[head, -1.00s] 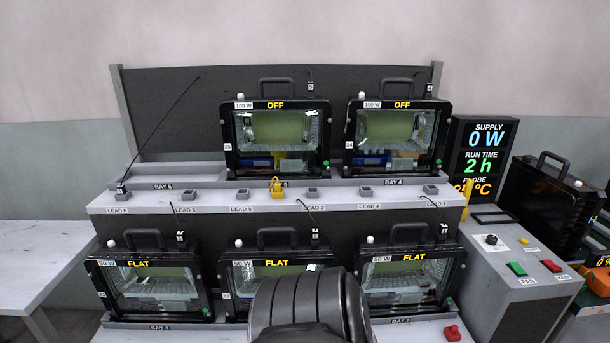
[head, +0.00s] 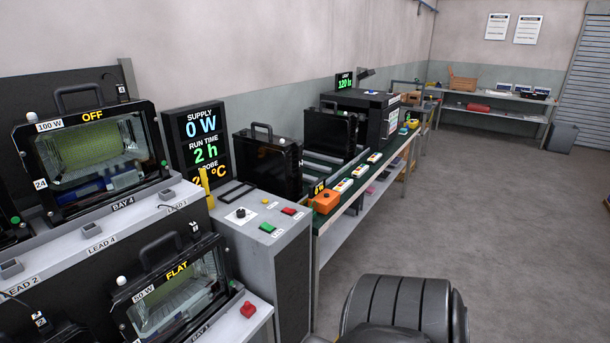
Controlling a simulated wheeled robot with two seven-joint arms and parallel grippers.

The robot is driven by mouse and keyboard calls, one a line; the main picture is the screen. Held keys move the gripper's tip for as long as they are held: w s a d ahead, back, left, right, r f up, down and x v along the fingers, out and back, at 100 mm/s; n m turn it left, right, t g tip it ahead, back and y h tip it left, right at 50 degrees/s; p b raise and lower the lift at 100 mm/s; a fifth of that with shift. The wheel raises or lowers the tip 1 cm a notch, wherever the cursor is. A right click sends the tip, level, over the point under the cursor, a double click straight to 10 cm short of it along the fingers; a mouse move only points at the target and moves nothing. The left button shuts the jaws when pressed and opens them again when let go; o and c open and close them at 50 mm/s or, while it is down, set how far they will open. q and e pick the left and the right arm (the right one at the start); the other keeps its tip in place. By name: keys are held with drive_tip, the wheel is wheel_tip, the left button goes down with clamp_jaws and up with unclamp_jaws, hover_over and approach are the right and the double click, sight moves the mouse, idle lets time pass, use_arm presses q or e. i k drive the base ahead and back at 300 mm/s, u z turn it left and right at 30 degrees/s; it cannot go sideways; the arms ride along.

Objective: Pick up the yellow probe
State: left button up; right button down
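An upright yellow stick, which looks like the yellow probe (head: 204,183), stands at the back left edge of the grey control console, in front of the black display. It partly covers the PROBE reading. Its lower end is hard to make out. Neither of my grippers shows in the head view.
The grey console (head: 290,252) carries a knob and green and red buttons. The display (head: 197,133) reads 0 W and 2 h. An orange box (head: 325,202) sits on the long bench. Floor at right is clear.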

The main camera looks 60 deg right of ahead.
sight(203, 177)
drive_tip(key=z, duration=1.9)
